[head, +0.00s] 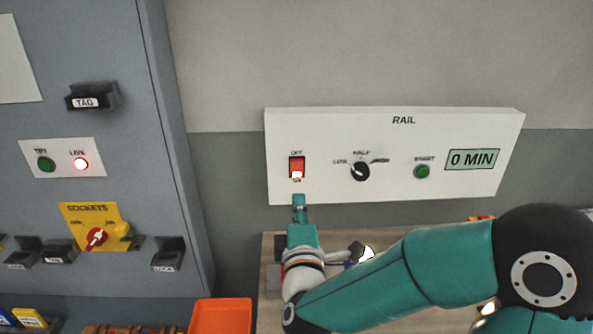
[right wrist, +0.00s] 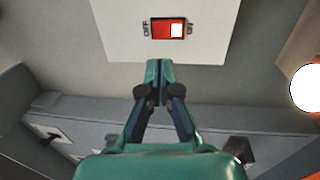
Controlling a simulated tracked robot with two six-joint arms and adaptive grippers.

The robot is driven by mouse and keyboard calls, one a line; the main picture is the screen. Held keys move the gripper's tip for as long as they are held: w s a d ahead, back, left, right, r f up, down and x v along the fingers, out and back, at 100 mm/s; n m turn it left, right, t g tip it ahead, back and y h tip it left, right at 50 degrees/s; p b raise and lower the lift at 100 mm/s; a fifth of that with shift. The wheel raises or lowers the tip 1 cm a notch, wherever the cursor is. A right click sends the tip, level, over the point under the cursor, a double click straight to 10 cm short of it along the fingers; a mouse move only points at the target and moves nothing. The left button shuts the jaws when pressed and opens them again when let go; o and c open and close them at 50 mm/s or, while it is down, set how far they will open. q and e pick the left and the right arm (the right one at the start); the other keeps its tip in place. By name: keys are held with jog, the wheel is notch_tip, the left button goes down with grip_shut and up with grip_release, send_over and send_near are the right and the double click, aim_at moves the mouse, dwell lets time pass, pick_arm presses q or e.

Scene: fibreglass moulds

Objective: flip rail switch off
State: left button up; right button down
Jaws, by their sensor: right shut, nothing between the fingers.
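The rail panel (head: 394,192) is a white box on the wall marked RAIL. Its red rocker switch (head: 297,167) sits at the panel's left, with OFF above it and a bright white patch at its lower end. In the right wrist view the switch (right wrist: 168,29) lies between the words OFF and ON, its lit white part on the ON side. My right gripper (head: 299,200) is shut and empty, its tip just below the switch in the head view. In the right wrist view the closed fingertips (right wrist: 159,68) show below the switch, apart from it. My left gripper is not in view.
The panel also has a black knob (head: 361,171), a green button (head: 422,171) and a display reading 0 MIN (head: 471,160). A grey cabinet (head: 120,200) stands to the left. An orange tray (head: 221,316) and a wooden surface (head: 268,290) lie below.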

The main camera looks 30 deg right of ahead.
aim_at(295, 164)
jog(key=p+x, duration=0.3)
jog(key=x, duration=0.7)
jog(key=shift+w+d, duration=0.1)
jog(key=shift+w, duration=0.1)
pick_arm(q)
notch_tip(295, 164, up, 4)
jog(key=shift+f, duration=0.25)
pick_arm(e)
jog(key=shift+w+d, duration=0.1)
jog(key=shift+w, duration=0.05)
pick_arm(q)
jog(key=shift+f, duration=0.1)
pick_arm(e)
jog(key=shift+r, duration=0.2)
jog(key=shift+s+a, duration=0.2)
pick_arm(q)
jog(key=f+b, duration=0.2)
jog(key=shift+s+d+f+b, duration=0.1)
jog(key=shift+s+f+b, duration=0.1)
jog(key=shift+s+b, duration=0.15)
pick_arm(e)
jog(key=r+v, duration=0.3)
jog(key=v, duration=1)
jog(key=shift+s, duration=0.2)
